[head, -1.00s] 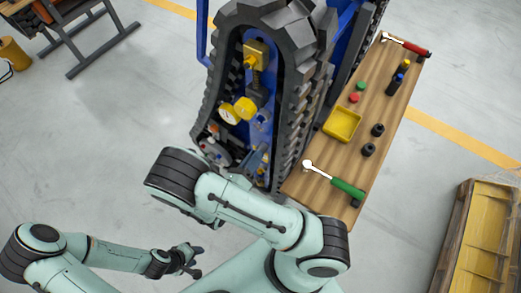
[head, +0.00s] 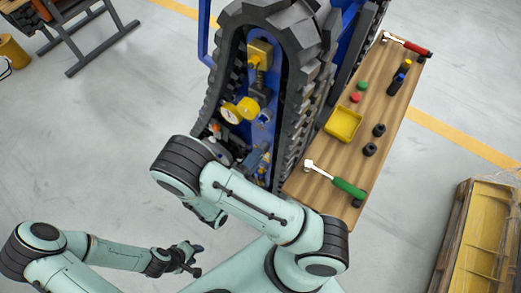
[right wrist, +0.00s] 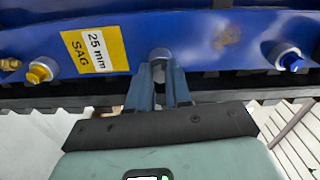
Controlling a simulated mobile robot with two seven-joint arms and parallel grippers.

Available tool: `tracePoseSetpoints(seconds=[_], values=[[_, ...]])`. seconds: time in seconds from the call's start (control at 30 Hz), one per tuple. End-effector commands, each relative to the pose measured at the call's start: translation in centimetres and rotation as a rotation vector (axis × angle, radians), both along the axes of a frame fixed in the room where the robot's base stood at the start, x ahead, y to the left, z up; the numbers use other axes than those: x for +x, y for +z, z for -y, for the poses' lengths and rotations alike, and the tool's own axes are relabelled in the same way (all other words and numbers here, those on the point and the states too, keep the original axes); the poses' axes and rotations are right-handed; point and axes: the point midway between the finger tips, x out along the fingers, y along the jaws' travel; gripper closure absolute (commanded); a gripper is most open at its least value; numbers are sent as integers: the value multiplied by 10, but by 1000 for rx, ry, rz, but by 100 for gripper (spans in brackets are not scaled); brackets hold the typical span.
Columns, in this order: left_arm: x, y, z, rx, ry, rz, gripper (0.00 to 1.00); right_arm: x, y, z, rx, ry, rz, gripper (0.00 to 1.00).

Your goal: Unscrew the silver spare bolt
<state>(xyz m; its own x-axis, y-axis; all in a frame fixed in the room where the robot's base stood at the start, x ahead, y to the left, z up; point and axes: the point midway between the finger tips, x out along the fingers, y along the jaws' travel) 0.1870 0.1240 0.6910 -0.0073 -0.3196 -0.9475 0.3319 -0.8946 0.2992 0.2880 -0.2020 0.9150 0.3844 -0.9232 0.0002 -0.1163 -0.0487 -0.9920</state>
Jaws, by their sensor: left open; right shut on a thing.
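The silver spare bolt (right wrist: 160,56) sits on the blue frame plate of the track carrier (right wrist: 220,52), between a yellow-capped fitting (right wrist: 40,71) and a blue-tipped fitting (right wrist: 288,58). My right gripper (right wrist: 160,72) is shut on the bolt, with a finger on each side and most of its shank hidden. In the head view, my own arm hides that gripper. My left gripper (head: 192,258) is open and empty over the floor at the lower left, well apart from the carrier.
A yellow "25 mm SAG" label (right wrist: 95,50) is left of the bolt. A wooden bench (head: 325,205) right of the track holds a green-handled ratchet (head: 345,186), a red-handled ratchet (head: 410,45), a yellow tray (head: 342,124) and small parts. Open floor lies left.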

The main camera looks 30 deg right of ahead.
Motion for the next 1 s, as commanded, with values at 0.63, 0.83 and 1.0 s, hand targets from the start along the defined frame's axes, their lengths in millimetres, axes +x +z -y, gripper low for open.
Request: tracePoseSetpoints(seconds=[0.63,0.83,1.0], values=[[-1,-1,0,0,0,-1,57,-4,-3,2,-180,-7,-455,100],[-1,-1,0,0,0,-1,57,-4,-2,1,-290,-6,-716,100],[-1,-1,0,0,0,-1,57,-3,-1,1,-327,-7,-799,100]])
